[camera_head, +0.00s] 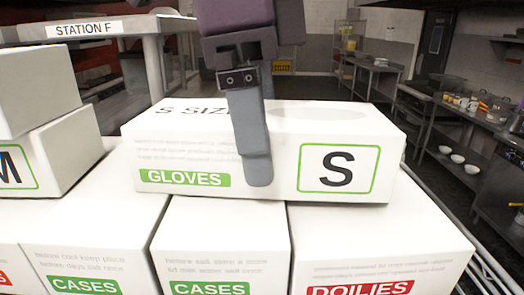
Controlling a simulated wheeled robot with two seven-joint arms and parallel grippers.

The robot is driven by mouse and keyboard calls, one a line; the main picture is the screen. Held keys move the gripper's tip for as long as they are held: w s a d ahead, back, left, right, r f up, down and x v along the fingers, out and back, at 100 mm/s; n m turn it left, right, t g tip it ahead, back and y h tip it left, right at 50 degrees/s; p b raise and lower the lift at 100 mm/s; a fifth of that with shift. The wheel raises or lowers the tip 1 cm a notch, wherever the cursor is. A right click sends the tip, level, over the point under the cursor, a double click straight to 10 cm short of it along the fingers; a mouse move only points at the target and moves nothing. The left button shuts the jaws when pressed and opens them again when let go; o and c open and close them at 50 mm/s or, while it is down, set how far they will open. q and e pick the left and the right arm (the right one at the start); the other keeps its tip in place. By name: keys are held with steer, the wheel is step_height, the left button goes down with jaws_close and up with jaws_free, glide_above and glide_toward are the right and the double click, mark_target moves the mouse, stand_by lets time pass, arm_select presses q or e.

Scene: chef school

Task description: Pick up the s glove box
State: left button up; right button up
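The S glove box (270,155) is a white carton with a green GLOVES label and a green-framed S on its front. It lies flat across the tops of other white boxes, in the middle of the view. One gripper (262,125), which I take to be my right, points down over it from the top of the view. Its near finger hangs in front of the box's front face, left of the S. The other finger goes down behind the far top edge, its tip hidden. The fingers straddle the box; whether they press on it I cannot tell. My other gripper is not in view.
Boxes labelled CASES (215,245) and DOILIES (375,255) stand underneath and in front. A box marked M (50,155) stands close on the left with another box (35,85) on it. Behind is a STATION F table (150,28). An open aisle lies to the right.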

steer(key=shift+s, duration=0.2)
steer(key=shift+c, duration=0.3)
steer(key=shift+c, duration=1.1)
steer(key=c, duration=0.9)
